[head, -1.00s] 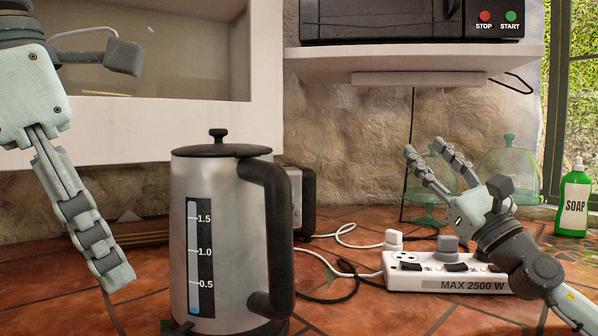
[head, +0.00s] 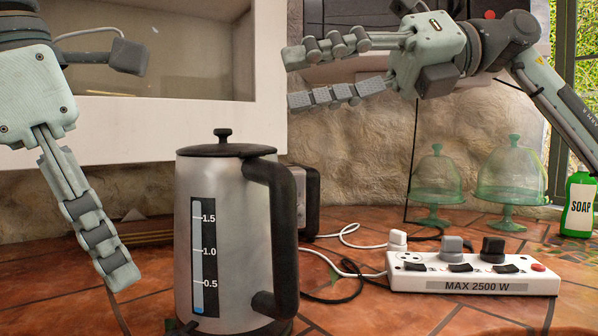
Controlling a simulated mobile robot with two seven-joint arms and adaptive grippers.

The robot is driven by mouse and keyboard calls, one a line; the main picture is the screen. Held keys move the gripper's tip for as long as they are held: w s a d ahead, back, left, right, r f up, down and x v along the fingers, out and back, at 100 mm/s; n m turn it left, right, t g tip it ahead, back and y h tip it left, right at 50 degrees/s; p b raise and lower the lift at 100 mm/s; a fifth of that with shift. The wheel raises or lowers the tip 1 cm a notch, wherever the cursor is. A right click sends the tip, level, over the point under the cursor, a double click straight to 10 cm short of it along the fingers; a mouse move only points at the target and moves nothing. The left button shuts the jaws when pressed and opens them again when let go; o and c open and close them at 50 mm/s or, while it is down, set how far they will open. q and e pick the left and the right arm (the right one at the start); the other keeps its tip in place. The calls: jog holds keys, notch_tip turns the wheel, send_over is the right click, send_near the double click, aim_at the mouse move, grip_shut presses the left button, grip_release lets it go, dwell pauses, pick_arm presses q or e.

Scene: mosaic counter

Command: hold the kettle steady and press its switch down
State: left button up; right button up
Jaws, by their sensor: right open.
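The silver kettle (head: 232,240) stands upright at the front of the counter, with a black lid, a black handle on its right and a level gauge reading low. My right gripper (head: 289,79) is open and empty, above and to the right of the lid in the picture, fingers pointing left.
A white power strip (head: 470,285) with plugs and switches lies right of the kettle, with cords between them. Another appliance (head: 308,200) stands behind the handle. Glass domes (head: 508,185) and a green soap bottle (head: 578,205) stand at the right. A shelf and wall unit hang above.

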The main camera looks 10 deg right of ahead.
aim_at(272, 241)
jog(key=s+a+f+h, duration=0.1)
jog(key=h, duration=0.1)
jog(key=s+a+f+n+h, duration=0.1)
jog(key=s+a+h, duration=0.1)
jog(key=shift+s+a+f+h, duration=0.1)
jog(key=shift+s+f+h, duration=0.05)
jog(key=shift+f+h, duration=0.25)
jog(key=f+h, duration=0.1)
jog(key=h, duration=0.1)
jog(key=s+f+h, duration=0.1)
jog(key=f+h, duration=0.1)
jog(key=h, duration=0.1)
jog(key=shift+s+f+t, duration=0.2)
jog(key=shift+f+t, duration=0.1)
jog(key=shift+t, duration=0.1)
notch_tip(272, 241, down, 3)
jog(key=shift+s+f+n+g+h, duration=0.2)
jog(key=shift+n+g+h, duration=0.2)
jog(key=shift+n+h, duration=0.3)
jog(key=shift+x, duration=3.5)
grip_shut()
